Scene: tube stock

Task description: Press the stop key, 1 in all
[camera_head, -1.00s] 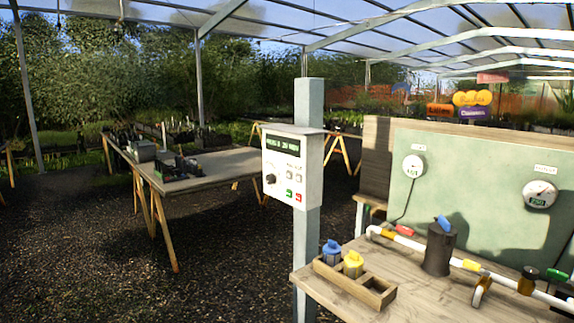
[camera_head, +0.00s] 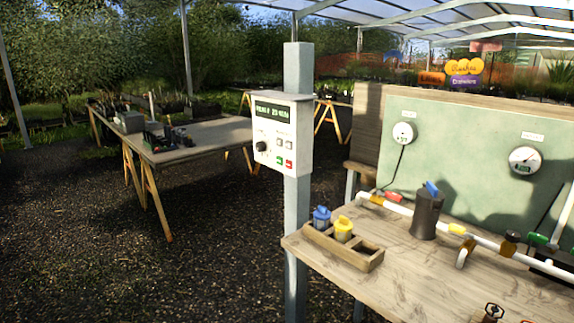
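A white control box (camera_head: 283,134) is fixed to a grey post, with a lit green display (camera_head: 272,113) at its top. A dark round knob (camera_head: 261,146) sits at its left, with several small pale keys to the right of it. Low on its face are a green key (camera_head: 280,160) and, just right of it, a red key (camera_head: 289,163). Their labels are too small to read, so I cannot confirm which is marked stop. Neither of my grippers is in view, and nothing covers the box's face.
A wooden bench (camera_head: 410,270) at right carries a divided wooden tray (camera_head: 370,262) with blue- and yellow-topped items, a dark canister (camera_head: 426,215) and white piping. Behind is a green board (camera_head: 460,150) with two gauges. Another table (camera_head: 205,143) stands left; dark gravel (camera_head: 80,250) is open in front.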

